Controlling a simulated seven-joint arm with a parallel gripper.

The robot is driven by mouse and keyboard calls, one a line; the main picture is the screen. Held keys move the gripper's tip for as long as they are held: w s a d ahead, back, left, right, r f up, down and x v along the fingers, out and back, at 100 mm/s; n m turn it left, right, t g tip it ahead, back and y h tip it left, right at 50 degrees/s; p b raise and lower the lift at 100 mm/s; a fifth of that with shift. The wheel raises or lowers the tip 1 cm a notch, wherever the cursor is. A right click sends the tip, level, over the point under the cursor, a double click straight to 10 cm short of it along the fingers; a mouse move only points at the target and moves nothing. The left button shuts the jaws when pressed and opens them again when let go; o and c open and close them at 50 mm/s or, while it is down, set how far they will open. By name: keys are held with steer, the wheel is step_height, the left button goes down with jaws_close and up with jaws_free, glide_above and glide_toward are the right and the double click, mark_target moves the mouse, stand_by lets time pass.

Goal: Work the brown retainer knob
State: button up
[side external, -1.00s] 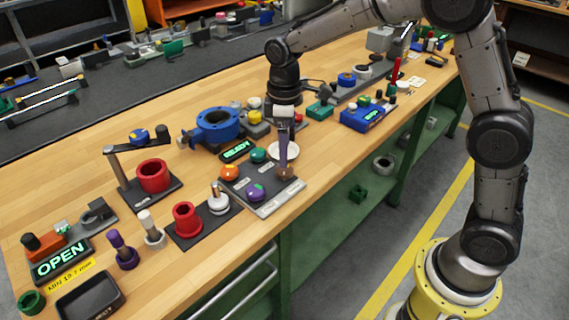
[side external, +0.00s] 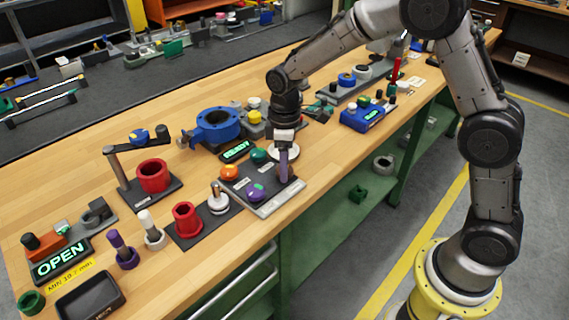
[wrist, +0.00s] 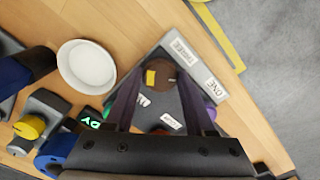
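The brown retainer knob (wrist: 161,77), with a yellow mark on its top, sits near a corner of the grey button panel (wrist: 197,58). In the side view my gripper (side external: 283,178) points down at the right end of the panel (side external: 268,211) and hides the knob. In the wrist view the two purple fingers of my gripper (wrist: 160,85) are spread, with their tips on either side of the knob. I see no clear sign of a grip, and contact is hard to judge. Orange (side external: 229,172), green (side external: 259,156) and purple (side external: 255,193) knobs share the panel.
A white dish (wrist: 87,66) stands close behind the panel, beside a lit green sign (side external: 236,151). A red cup (side external: 187,217) and a white-topped post (side external: 218,201) stand to the left. The bench edge lies just in front of the panel.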

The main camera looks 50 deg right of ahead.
jaws_close()
steer(key=shift+m, duration=3)
steer(key=o, duration=0.8)
jaws_free()
steer(key=shift+c, duration=0.2)
step_height(320, 180, up, 14)
